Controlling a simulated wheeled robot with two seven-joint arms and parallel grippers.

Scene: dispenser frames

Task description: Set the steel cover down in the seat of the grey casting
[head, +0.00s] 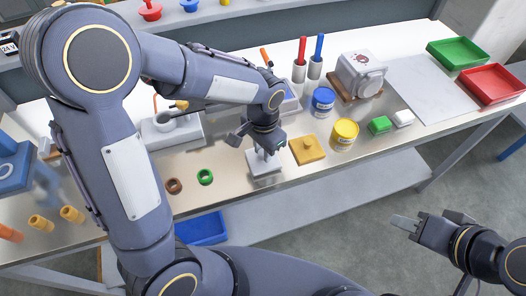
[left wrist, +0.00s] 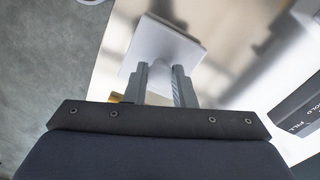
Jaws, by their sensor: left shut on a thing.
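The steel cover (left wrist: 165,45) is a pale square plate between my left gripper's fingers in the left wrist view. My left gripper (left wrist: 169,88) is shut on it. In the head view my left gripper (head: 265,150) points down near the table's front edge, with the pale plate (head: 265,183) below it. I cannot tell if the plate touches the table. A light grey block with a round cup (head: 172,130) stands behind and left of it, partly hidden by my left arm; it may be the grey casting, but I cannot be sure. My right gripper (head: 425,222) is off the table, empty; its opening is unclear.
A brown ring (head: 174,185) and a green ring (head: 205,177) lie left of the plate. A yellow block (head: 307,150), a yellow tin (head: 344,134) and a blue tin (head: 323,102) stand right. A pale housing (head: 361,74) sits further back. Green (head: 457,53) and red (head: 492,85) trays lie far right.

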